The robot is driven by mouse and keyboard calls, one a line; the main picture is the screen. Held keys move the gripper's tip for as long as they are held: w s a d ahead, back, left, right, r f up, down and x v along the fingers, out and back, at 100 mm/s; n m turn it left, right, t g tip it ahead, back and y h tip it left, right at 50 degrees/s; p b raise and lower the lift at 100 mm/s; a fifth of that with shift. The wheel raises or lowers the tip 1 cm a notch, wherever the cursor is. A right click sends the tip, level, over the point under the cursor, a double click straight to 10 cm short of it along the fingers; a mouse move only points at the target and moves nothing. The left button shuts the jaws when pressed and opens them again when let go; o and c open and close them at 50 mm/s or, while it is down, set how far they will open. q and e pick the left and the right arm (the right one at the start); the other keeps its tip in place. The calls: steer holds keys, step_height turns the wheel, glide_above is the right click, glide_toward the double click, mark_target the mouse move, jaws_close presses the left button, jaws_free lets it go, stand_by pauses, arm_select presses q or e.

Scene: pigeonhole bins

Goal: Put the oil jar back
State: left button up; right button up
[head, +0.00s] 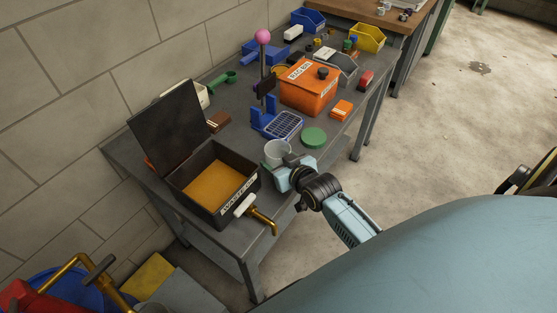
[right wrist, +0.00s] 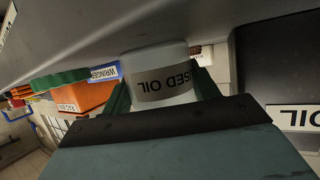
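The oil jar (head: 278,152), a pale round container with a grey "USED OIL" label, is at the front edge of the grey workbench, right of the black waste oil box (head: 247,203). In the right wrist view the jar (right wrist: 155,62) appears upside down between the fingers, its base close to the bench surface; I cannot tell whether it touches. My right gripper (head: 287,163) seems shut on the jar, a finger against each side. A green round lid (head: 313,137) lies on the bench to the right of the jar. My left gripper is not in view.
The waste oil box has its lid (head: 168,125) raised, amber contents and a brass tap (head: 263,220). Behind the jar are a blue rack (head: 283,125) and a post with a pink ball (head: 263,36). An orange rag bin (head: 308,87) and several small bins stand farther back.

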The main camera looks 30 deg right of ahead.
steer(key=o, duration=0.5)
steer(key=shift+c, duration=0.2)
steer(key=shift+r, duration=0.25)
steer(key=p+v, duration=0.2)
steer(key=v, duration=1)
steer(key=shift+f, duration=0.1)
